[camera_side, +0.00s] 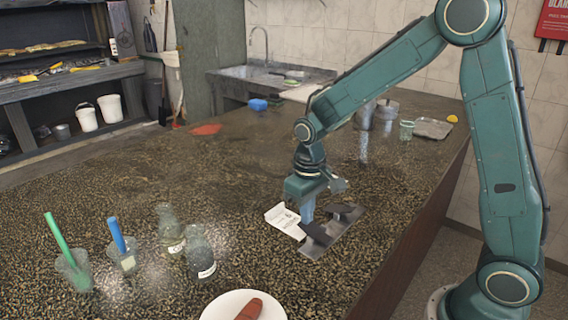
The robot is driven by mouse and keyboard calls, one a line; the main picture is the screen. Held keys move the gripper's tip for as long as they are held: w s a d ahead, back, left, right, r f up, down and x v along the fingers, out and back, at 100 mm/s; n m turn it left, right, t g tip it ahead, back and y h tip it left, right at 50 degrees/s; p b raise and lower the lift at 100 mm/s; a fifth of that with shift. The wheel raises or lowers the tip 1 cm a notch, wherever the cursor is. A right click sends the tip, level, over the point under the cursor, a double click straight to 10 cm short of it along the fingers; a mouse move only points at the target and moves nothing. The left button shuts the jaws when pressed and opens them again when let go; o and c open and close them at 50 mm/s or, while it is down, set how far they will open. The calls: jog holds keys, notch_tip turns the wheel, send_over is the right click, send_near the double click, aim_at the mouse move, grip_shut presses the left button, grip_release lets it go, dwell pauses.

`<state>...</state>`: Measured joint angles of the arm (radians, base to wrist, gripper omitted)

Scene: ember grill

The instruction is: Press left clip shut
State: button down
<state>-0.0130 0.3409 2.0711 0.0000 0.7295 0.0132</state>
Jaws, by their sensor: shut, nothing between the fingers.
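A flat grey metal plate (333,241) lies on the speckled counter, with two dark clips on it. The left clip (318,234) is at the plate's near left side, and the other clip (346,210) is farther back to the right. My gripper (307,220) points straight down with its fingers together and empty. Its tips are at the upper left end of the left clip; I cannot tell if they touch it. I cannot tell how far the left clip is closed. A white printed card (285,221) lies just left of the plate, partly behind my fingers.
Two glass bottles (200,254) (170,228) and cups with a green brush (58,235) and a blue brush (117,233) stand at left. A white plate (222,308) with a sausage (250,309) is in front. Cups and a tray (432,128) stand behind. The counter's right edge (413,225) is close.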

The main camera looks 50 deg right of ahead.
jog(key=shift+f, duration=0.8)
jog(key=shift+r, duration=0.15)
jog(key=shift+r, duration=2.9)
jog(key=shift+s+r, duration=0.3)
jog(key=shift+r, duration=0.2)
jog(key=s+r+t, duration=0.2)
jog(key=s+r, duration=0.3)
jog(key=s, duration=0.4)
jog(key=s+r+t, duration=0.3)
jog(key=s+r, duration=0.2)
jog(key=s, duration=0.5)
jog(key=shift+s+d+r+t, duration=0.25)
jog(key=shift+s+r+t, duration=0.05)
jog(key=shift+r, duration=0.05)
